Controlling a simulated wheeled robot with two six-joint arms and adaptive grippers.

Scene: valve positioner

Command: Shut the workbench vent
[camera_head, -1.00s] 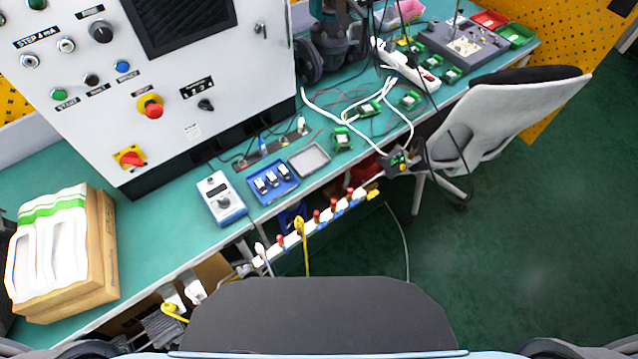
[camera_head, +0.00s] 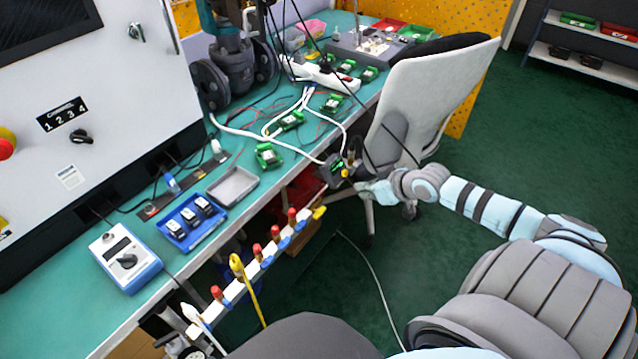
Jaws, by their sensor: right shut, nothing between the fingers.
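My right arm reaches in from the lower right, and its gripper (camera_head: 357,184) is shut and empty, small in the picture. It is close to a small dark device (camera_head: 338,168) with green and yellow parts at the bench's front edge. I cannot tell whether they touch. A white manifold bar (camera_head: 262,264) runs under the bench edge with several red-capped, blue-based fittings. A yellow lever (camera_head: 237,263) stands on the bar, and a yellow fitting (camera_head: 319,212) sits at its far end. I cannot tell which part is the vent. My left gripper is out of view.
The green workbench (camera_head: 250,205) holds a blue-framed meter (camera_head: 124,258), a blue tray (camera_head: 191,221), an empty grey tray (camera_head: 232,187) and loose cables. A white-backed chair (camera_head: 435,90) stands beside my right forearm.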

